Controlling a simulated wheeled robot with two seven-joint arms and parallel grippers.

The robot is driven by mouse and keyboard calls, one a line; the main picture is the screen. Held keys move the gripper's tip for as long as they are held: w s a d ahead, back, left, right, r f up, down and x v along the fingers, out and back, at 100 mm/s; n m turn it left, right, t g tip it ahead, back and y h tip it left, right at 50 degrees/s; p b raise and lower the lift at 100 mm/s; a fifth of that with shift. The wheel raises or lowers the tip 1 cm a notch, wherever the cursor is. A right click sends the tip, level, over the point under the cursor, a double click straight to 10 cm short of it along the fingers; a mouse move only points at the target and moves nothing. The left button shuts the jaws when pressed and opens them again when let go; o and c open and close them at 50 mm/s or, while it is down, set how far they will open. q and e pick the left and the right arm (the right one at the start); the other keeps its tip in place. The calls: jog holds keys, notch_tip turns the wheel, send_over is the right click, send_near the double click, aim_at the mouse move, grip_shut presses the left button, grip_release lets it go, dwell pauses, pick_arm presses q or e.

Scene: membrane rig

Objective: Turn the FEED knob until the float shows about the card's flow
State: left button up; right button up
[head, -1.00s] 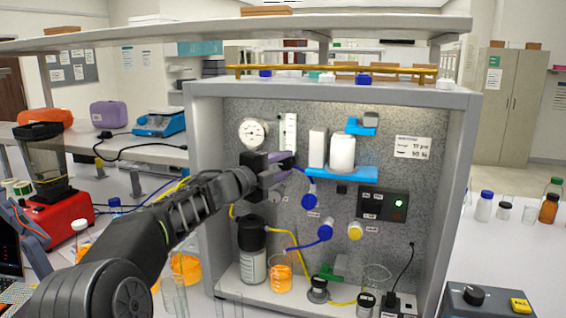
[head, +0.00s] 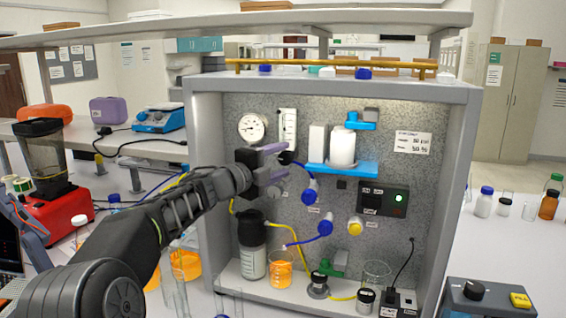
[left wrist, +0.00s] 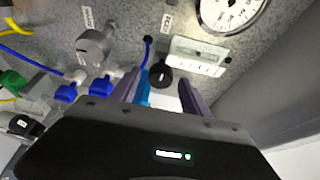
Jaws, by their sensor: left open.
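The black knob (head: 286,158) is on the speckled panel just below the flow meter with the float (head: 288,130). In the left wrist view the black knob (left wrist: 161,76) and flow meter (left wrist: 197,57) are beyond my fingers. I cannot read which label says FEED, nor the float's height. My left gripper (head: 282,163) is open and empty in front of the panel; in the left wrist view its fingers (left wrist: 160,92) stand apart, with the knob showing between them and clear of both. The card (head: 413,144) is at the panel's upper right; its print is too small to read surely. My right gripper is not in view.
A round gauge (head: 252,128) is left of the flow meter. A grey knob (left wrist: 95,45) and blue fittings (left wrist: 67,93) with hoses are nearby. A blue shelf (head: 342,170) holds a white canister. Bottles and a beaker of orange liquid (head: 280,270) stand below.

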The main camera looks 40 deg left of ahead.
pick_arm(q)
jog(key=s+b, duration=0.1)
jog(key=s, duration=0.5)
jog(key=shift+s+a, duration=0.15)
jog(key=shift+s, duration=0.1)
dwell(1.9)
